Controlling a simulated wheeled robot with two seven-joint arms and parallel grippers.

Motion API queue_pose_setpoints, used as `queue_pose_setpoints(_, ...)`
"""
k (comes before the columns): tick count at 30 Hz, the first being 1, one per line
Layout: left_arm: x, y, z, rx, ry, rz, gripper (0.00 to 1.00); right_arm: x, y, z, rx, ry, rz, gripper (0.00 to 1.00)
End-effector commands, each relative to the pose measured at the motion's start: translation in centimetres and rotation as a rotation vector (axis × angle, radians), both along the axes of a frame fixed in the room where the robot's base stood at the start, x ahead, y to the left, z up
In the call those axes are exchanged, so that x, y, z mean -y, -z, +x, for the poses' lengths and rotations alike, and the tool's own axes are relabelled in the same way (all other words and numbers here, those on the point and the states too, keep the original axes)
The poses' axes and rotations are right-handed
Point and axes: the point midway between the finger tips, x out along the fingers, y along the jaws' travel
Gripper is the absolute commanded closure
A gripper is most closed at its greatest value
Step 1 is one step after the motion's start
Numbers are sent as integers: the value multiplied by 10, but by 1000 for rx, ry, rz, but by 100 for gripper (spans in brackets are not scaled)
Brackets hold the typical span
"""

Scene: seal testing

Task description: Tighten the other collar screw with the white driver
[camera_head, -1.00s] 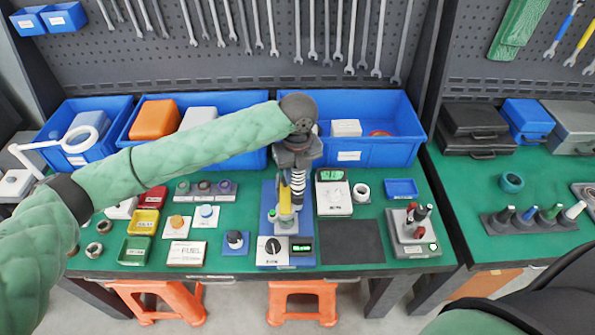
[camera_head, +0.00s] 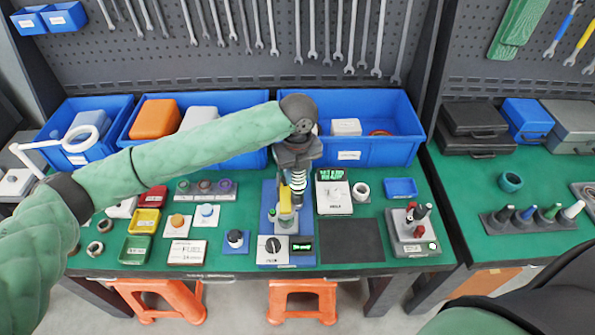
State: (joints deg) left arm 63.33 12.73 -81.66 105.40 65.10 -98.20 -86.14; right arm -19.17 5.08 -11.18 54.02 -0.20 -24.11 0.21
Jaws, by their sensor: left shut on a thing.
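My left gripper (camera_head: 298,167) hangs over the blue test stand (camera_head: 270,190) and is shut on a black-and-white ribbed piece (camera_head: 298,186), just right of a yellow part on the stand. Its fingertips are mostly hidden by the dark wrist. The collar and its screws are too small to make out. A white-topped driver (camera_head: 574,209) stands at the right end of a dark rack (camera_head: 530,224) on the right bench, beside green, blue and black ones. My right gripper is not in view.
A white meter (camera_head: 334,197) and a white ring (camera_head: 361,192) sit right of the stand. A grey block (camera_head: 411,240) holds red-and-black-topped pieces. A dark mat (camera_head: 352,240) is bare. Blue bins (camera_head: 372,150) line the back. Small trays and buttons lie left.

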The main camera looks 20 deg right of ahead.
Motion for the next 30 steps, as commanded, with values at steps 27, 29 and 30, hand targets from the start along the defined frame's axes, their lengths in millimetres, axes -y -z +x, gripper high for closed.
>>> queue_pose_setpoints(27, 0, -30, 0, -1, 0, 0, 92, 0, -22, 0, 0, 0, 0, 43)
queue_pose_setpoints(29, 0, -33, 0, -1, 0, 0, 92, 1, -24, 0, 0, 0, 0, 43)
queue_pose_setpoints(30, 0, -35, 0, -1, 0, 0, 92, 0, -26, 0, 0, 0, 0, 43)
